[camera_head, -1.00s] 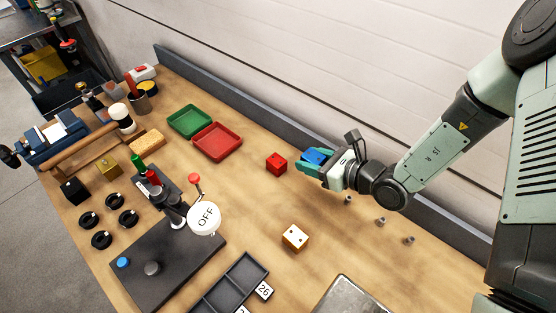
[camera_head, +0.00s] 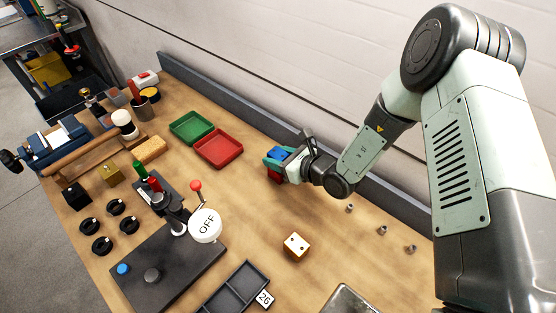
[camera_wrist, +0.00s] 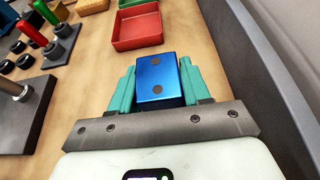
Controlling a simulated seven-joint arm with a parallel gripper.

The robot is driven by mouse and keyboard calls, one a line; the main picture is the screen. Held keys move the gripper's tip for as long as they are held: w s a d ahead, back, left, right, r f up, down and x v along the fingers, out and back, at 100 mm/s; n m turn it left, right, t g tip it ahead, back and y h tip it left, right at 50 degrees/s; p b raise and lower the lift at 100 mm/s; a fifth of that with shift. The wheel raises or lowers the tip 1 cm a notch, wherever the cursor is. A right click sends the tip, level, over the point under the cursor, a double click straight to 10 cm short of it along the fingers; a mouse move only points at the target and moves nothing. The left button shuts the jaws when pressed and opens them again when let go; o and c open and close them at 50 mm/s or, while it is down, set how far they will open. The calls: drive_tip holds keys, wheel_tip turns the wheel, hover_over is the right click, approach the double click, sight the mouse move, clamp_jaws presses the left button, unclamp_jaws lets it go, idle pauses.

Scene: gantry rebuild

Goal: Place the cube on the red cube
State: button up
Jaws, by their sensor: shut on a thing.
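My gripper (camera_head: 279,160) is shut on a blue cube (camera_wrist: 157,77), with one teal finger on either side of it in the wrist view. The blue cube (camera_head: 277,153) also shows at the fingertips in the head view. The red cube (camera_head: 274,175) shows just below the blue cube in the head view, partly covered by my gripper. The blue cube looks to be over the red cube; I cannot tell whether they touch. In the wrist view the red cube is hidden.
A red tray (camera_head: 236,157) and a green tray (camera_head: 181,135) lie to the left. A yellowish die (camera_head: 296,246) stands in front. A dark rail (camera_head: 250,117) runs along the bench's back edge. Bare wood lies between the gripper and the die.

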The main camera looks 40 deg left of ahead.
drive_tip(key=shift+f, duration=0.7)
drive_tip(key=o, duration=1.2)
drive_tip(key=shift+f, duration=0.15)
drive_tip(key=shift+r, duration=0.2)
drive_tip(key=v, duration=1.2)
drive_tip(key=shift+d+f, duration=0.1)
